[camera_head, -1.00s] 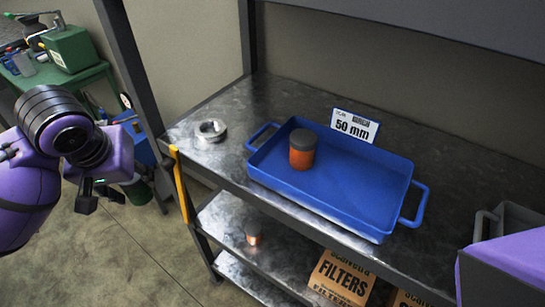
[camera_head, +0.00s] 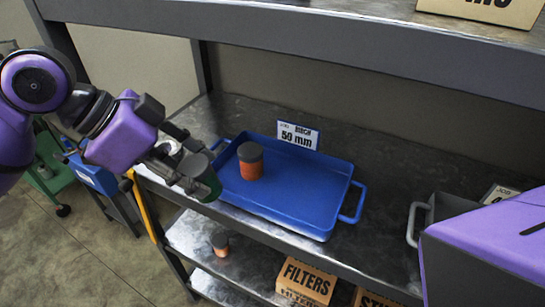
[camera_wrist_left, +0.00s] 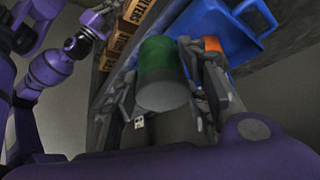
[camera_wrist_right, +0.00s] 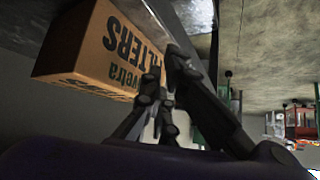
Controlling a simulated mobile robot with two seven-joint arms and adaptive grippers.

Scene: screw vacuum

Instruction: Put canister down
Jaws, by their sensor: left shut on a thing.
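A green canister with a grey lid (camera_head: 203,178) is in my left gripper (camera_head: 192,170), at the left front edge of the blue tray (camera_head: 330,225). In the left wrist view the canister (camera_wrist_left: 158,58) is clasped between the two fingers (camera_wrist_left: 168,75). Whether its underside touches the tray cannot be told. An orange canister with a grey lid (camera_head: 250,165) stands upright in the left part of the tray, right of the held one. My right gripper (camera_wrist_right: 162,75) shows in its wrist view near a filter box; its fingers are close together and its opening is unclear.
A "50 mm" sign (camera_head: 298,135) stands behind the tray. A grey bin (camera_head: 440,212) is at the right of the shelf top. The tray's middle and right are empty. Filter boxes (camera_head: 306,280) and a small orange item (camera_head: 220,243) sit on lower shelves. An upper shelf (camera_head: 300,40) hangs above.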

